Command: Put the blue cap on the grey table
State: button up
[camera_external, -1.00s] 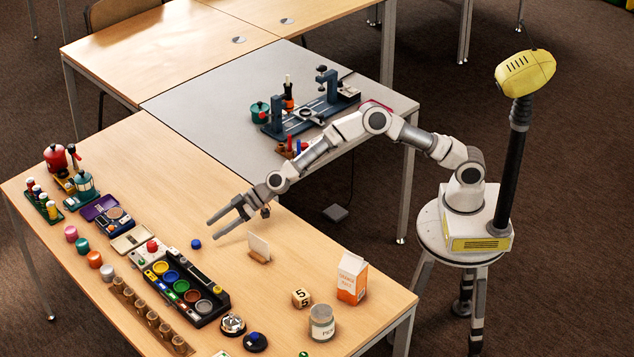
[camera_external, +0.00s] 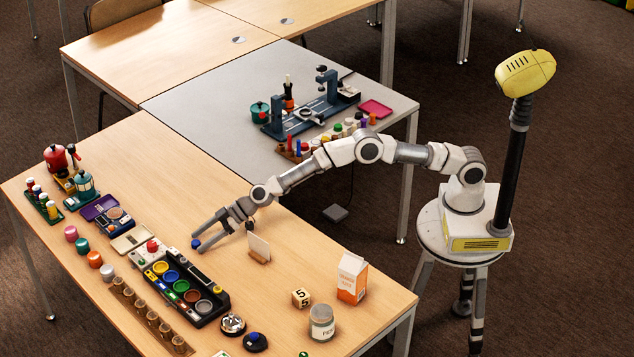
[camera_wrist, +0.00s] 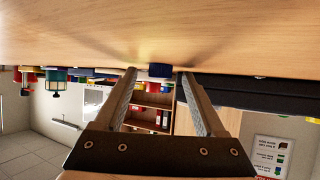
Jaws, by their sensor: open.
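The blue cap (camera_external: 195,243) lies on the wooden table (camera_external: 290,272), left of the white card. My gripper (camera_external: 198,244) is low over this table, its fingers open around the blue cap. In the wrist view the blue cap (camera_wrist: 160,70) shows between the tips of my open gripper (camera_wrist: 158,74); I cannot tell whether the fingers touch it. The grey table (camera_external: 195,103) stands behind the wooden one, with a dark blue rig and a row of coloured pieces on it.
A white card in a wooden stand (camera_external: 259,248) is close to the gripper's right. A paint tray (camera_external: 207,315) lies in front of the cap. A milk carton (camera_external: 352,278), a number cube (camera_external: 301,298) and a jar (camera_external: 322,323) stand at the right. The grey table's left part is bare.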

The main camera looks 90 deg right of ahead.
grip_shut()
dwell(0.3)
dwell(0.7)
